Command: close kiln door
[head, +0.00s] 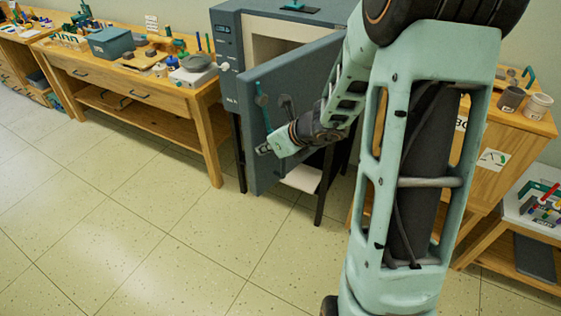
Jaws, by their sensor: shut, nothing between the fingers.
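The kiln (227,56) is a blue-grey box on dark legs behind my arm. Its door (290,75) stands partly open, swung out toward me. A pale interior shows through the gap above the door. A teal upright handle (263,108) is on the door's outer face near its left edge. My gripper (263,150) is shut and empty, in front of the lower part of that face, just below the handle. I cannot tell whether it touches the door. My arm hides the right part of the door and its hinge side.
A wooden workbench (150,92) with tools and a grey box (110,42) stands left of the kiln. A wooden cabinet (500,135) with cups and a low table (545,215) stand at the right. The tiled floor (130,220) in front is clear.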

